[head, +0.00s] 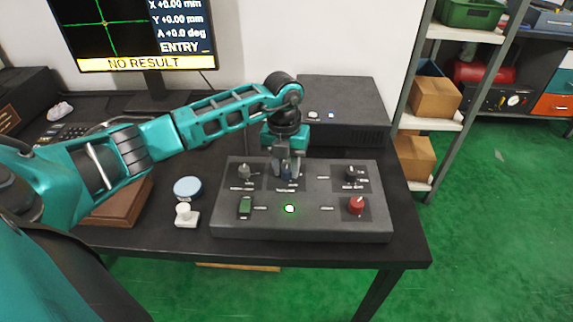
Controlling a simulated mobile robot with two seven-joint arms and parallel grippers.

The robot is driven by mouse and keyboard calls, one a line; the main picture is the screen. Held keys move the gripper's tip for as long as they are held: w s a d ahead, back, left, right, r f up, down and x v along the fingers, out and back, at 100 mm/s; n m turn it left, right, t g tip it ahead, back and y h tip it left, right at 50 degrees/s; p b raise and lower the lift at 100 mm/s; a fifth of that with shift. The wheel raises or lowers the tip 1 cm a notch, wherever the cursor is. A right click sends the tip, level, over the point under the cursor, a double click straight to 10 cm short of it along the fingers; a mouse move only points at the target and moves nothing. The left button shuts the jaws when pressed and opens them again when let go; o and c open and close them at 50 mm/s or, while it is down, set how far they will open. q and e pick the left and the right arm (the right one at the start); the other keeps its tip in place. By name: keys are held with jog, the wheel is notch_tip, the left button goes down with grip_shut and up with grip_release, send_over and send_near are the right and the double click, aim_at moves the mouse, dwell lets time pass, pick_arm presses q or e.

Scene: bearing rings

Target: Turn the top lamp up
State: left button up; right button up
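A dark control box (320,230) lies on the black table, with several knobs and switches on its sloped top. A blue knob (287,173) sits in the middle of its back row; its label is too small to read surely. My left gripper (287,171) points down at this knob, with its grey fingers on either side. I cannot tell if the fingers press on it. A grey knob (244,172) is to the left and a black knob (351,174) to the right. My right gripper is out of view.
A green rocker switch (245,207), a lit green lamp (290,209) and a red knob (356,206) are in the front row. A blue-lidded round tin (187,187) and a white piece (186,214) stand left of the box. The monitor (135,35) reads NO RESULT.

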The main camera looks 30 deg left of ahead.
pick_arm(q)
grip_shut()
jog(key=shift+m, duration=0.3)
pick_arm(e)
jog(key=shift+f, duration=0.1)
pick_arm(q)
jog(key=m+b, duration=0.1)
jog(key=m, duration=0.8)
jog(key=shift+w+b, duration=0.1)
jog(key=shift+b, duration=0.3)
jog(key=m+b, duration=0.1)
jog(key=m, duration=0.7)
jog(key=shift+m+g+b, duration=0.3)
jog(key=shift+b, duration=0.1)
jog(key=shift+d+r+m, duration=0.1)
jog(key=shift+m, duration=1)
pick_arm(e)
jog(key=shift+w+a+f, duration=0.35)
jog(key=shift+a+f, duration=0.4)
